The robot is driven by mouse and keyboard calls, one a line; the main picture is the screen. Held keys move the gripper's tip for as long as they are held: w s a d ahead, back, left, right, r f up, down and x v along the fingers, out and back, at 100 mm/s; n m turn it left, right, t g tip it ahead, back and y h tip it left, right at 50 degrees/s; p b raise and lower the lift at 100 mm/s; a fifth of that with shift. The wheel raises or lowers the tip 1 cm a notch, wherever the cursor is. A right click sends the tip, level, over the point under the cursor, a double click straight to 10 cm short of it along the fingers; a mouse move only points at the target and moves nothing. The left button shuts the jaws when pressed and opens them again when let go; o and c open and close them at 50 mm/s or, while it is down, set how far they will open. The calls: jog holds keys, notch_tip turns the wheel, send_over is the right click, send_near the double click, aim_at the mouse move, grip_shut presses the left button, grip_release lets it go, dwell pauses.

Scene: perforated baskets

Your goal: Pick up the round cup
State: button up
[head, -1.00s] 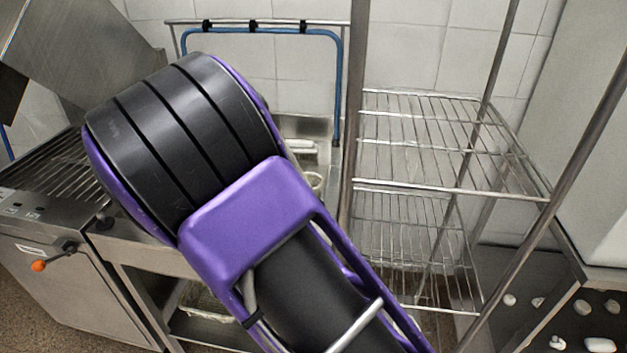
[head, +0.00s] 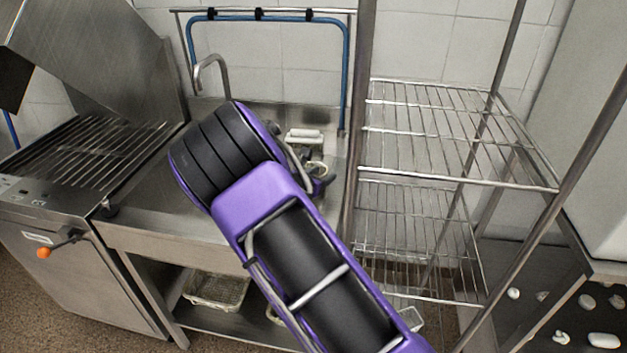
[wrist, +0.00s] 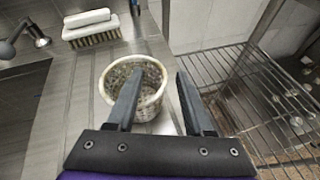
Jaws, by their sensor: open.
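The round cup (wrist: 152,71) is a pale, perforated basket-like cup standing upright on the steel counter in the wrist view. My gripper (wrist: 159,76) is open with nothing held. In the wrist view its left finger overlaps the cup's opening and its right finger lies to the right of the cup. I cannot tell whether the left finger is inside the cup or above it. In the head view my arm hides most of the gripper.
A white brush (wrist: 91,26) lies on the counter behind the cup. A wire shelf rack (head: 440,135) with metal posts stands close to the right. A tap (head: 211,70) rises at the back left. A wire basket (head: 216,290) sits on the shelf below the counter.

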jog(key=shift+w+d+f, duration=0.15)
jog(key=shift+w, duration=0.15)
jog(key=shift+c, duration=0.3)
grip_shut()
